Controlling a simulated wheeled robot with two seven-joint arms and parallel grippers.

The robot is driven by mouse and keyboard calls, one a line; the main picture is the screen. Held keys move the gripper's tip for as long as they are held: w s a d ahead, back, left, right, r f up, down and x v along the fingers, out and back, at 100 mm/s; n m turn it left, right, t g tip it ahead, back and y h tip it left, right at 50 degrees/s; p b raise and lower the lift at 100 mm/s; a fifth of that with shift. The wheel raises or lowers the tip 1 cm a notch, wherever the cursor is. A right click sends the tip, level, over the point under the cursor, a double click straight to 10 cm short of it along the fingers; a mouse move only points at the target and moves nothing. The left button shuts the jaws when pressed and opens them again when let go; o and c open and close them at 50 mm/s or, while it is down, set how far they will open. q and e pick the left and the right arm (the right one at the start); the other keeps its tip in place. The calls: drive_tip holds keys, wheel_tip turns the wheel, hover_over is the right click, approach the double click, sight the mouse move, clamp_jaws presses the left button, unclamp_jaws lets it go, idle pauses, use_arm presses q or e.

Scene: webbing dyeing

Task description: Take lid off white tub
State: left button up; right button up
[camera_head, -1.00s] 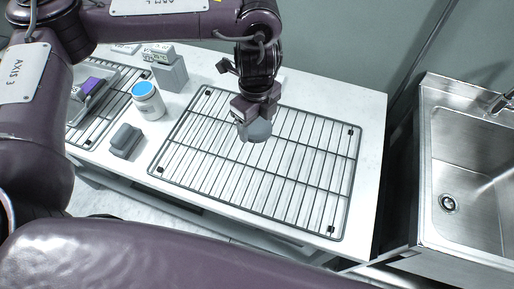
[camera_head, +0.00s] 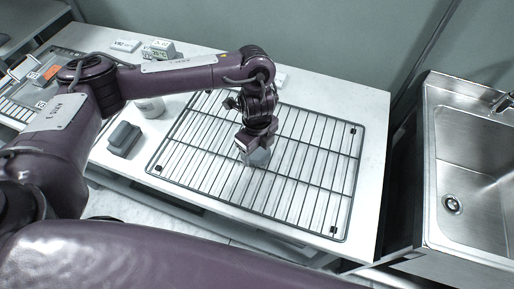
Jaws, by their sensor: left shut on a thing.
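My left gripper (camera_head: 253,148) is low over the wire rack and shut on a grey, rounded piece (camera_head: 259,158) that looks like a lid. The piece is tilted; I cannot tell whether it touches the rack. The white tub (camera_head: 151,108) stands left of the rack, well apart from the gripper. My left forearm hides the tub's top. My right gripper is not in view.
The wire rack (camera_head: 292,202) lies on the white table (camera_head: 370,120) and is otherwise bare. A grey block (camera_head: 124,139) lies at its left. Small labelled boxes (camera_head: 158,47) stand at the back. A steel sink (camera_head: 470,160) is at the right.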

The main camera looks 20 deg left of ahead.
use_arm(q)
drive_tip(key=shift+f, duration=0.15)
drive_tip(key=o, duration=1)
drive_tip(key=shift+o, duration=0.4)
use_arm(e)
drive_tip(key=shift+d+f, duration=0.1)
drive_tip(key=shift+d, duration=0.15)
